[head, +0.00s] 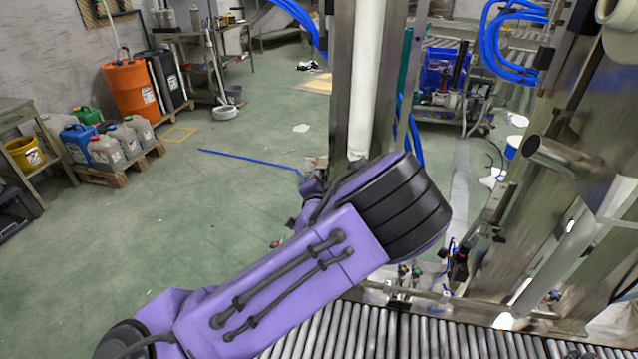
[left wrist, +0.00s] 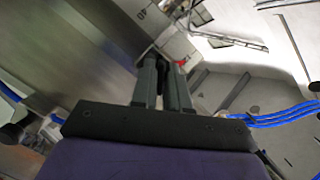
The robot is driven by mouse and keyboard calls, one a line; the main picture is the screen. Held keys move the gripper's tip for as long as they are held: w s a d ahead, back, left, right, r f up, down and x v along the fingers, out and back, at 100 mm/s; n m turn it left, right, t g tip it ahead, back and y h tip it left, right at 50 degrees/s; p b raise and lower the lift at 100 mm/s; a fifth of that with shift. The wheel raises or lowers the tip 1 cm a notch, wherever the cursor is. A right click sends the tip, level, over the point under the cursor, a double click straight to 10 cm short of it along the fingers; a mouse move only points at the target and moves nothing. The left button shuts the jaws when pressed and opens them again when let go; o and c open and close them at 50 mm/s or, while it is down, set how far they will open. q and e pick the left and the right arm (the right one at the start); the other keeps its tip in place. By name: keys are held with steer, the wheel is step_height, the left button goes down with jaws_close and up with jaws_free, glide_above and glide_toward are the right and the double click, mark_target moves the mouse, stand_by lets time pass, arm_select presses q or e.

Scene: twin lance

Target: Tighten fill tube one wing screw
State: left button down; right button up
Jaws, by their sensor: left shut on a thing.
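My left gripper (left wrist: 163,82) shows in the left wrist view with its two dark fingers close together. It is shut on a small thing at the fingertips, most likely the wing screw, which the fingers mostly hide. The fingertips are at the end of a grey metal bracket (left wrist: 165,34) with dark lettering. In the head view my purple left arm reaches in from the lower left and hides the fingertips. A white vertical tube (head: 365,85) stands in a steel frame just beyond the arm. My right gripper is in neither view.
A roller conveyor (head: 385,335) runs along the bottom. Steel machine parts (head: 600,110) and blue hoses (head: 505,45) crowd the right. An orange drum (head: 131,92) and several jugs on a pallet (head: 125,172) stand far left. The green floor (head: 225,215) between is mostly free.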

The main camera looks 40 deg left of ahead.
arm_select(q)
steer(key=shift+w+a+r, duration=0.1)
steer(key=shift+r, duration=0.25)
steer(key=m+y, duration=0.1)
steer(key=m, duration=0.1)
steer(key=shift+m, duration=0.9)
steer(key=shift+m+t+y+b, duration=0.4)
steer(key=shift+m+t+b, duration=0.1)
steer(key=shift+m, duration=0.7)
steer(key=c, duration=1.2)
jaws_free()
steer(key=shift+r, duration=0.1)
steer(key=shift+c, duration=0.2)
